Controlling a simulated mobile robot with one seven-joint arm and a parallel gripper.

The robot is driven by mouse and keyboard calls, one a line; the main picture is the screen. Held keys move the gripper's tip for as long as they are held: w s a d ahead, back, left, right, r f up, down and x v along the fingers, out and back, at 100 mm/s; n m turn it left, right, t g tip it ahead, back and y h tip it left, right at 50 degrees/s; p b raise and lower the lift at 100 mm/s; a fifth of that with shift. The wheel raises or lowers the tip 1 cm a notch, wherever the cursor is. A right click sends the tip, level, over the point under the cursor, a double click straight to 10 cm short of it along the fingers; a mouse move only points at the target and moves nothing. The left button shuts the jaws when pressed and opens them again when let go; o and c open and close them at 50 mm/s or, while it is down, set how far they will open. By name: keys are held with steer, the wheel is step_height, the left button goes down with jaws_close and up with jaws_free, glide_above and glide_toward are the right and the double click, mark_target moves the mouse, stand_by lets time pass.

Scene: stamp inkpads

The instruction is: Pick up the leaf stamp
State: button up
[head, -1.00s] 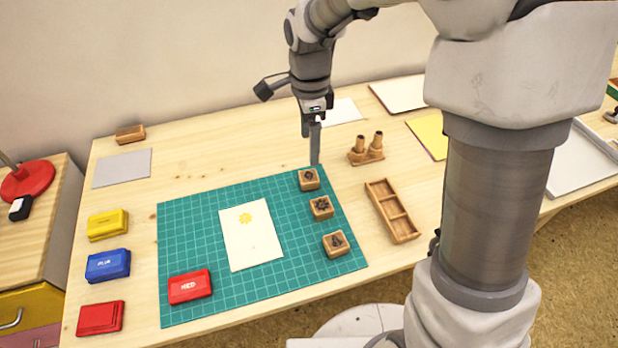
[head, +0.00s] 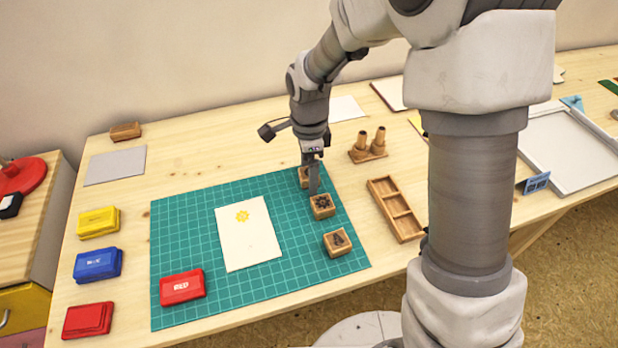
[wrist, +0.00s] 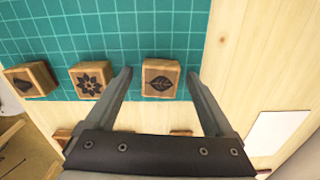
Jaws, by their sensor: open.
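The leaf stamp is a wooden block with a dark leaf on top. It shows in the wrist view (wrist: 160,80), between my open fingers and near their tips, not touching either. In the head view the leaf stamp (head: 304,177) is at the mat's back right, partly hidden behind my gripper (head: 313,190). My gripper (wrist: 160,85) is open and empty, pointing down. The flower stamp (wrist: 91,79) lies just left of the left finger. A third stamp (wrist: 30,80) is farther left. In the head view the flower stamp (head: 322,207) and third stamp (head: 337,243) stand in front.
A green cutting mat (head: 190,225) carries a white card (head: 246,255) with a yellow flower print and a red inkpad (head: 182,287). A wooden tray (head: 397,209) and a wooden holder (head: 368,152) stand right of the mat. Yellow, blue and red pads line the left edge.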

jaws_close()
stand_by(0.3)
steer(key=shift+r, duration=0.15)
step_height(320, 180, up, 4)
steer(key=shift+f+p, duration=0.1)
steer(key=shift+p, duration=0.75)
steer(key=s+d+r+p, duration=0.2)
steer(key=s+d+r, duration=0.5)
steer(key=d, duration=0.2)
steer(key=shift+d+p, duration=0.25)
steer(key=shift+p, duration=0.05)
